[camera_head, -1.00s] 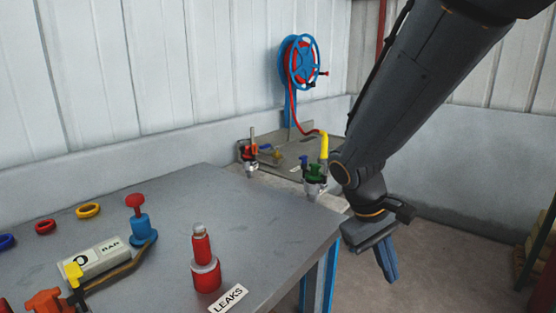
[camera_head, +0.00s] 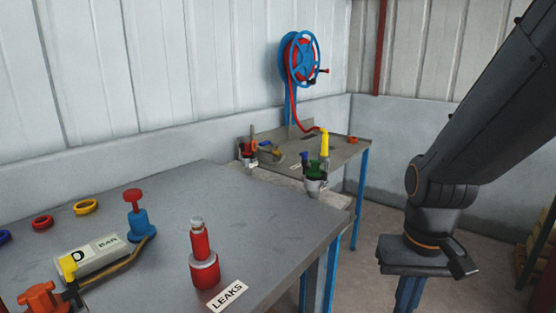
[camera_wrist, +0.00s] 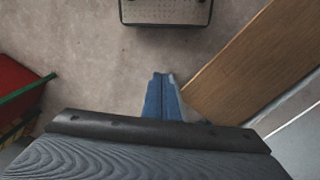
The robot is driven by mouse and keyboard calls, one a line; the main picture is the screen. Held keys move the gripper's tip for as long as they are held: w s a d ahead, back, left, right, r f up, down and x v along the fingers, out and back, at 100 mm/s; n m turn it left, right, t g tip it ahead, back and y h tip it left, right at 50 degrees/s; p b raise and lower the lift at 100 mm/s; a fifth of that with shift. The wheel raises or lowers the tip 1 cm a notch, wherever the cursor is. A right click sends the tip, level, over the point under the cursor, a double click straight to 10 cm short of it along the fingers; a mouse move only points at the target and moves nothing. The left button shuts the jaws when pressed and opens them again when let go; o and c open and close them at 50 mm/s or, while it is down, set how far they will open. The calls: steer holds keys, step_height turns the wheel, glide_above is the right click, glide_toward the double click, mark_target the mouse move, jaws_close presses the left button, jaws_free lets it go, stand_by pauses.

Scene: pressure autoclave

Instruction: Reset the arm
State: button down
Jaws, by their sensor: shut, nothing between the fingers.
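My arm comes in from the upper right in the head view. My gripper (camera_head: 408,294) points down at the right of the metal table, clear of it, over the floor. Its blue fingers are cut off by the bottom edge of the head view. In the wrist view the blue fingers of my gripper (camera_wrist: 162,78) lie together, with nothing held between them, above the concrete floor.
The grey table (camera_head: 270,230) at left carries a red cylinder (camera_head: 203,258), a LEAKS label (camera_head: 228,296), a blue and red valve (camera_head: 138,215) and coloured rings. A hose reel (camera_head: 302,60) stands behind. The wrist view shows a wooden board (camera_wrist: 250,70) and a red bin (camera_wrist: 18,90).

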steer(key=a+f+n+b, duration=0.4)
steer(key=a+b, duration=0.4)
steer(key=a, duration=0.4)
steer(key=d+r+m+p, duration=0.2)
steer(key=d+r+p, duration=0.6)
steer(key=p, duration=0.7)
steer(key=shift+s+d+m, duration=0.25)
steer(key=shift+s+m, duration=0.05)
steer(key=shift+s, duration=0.05)
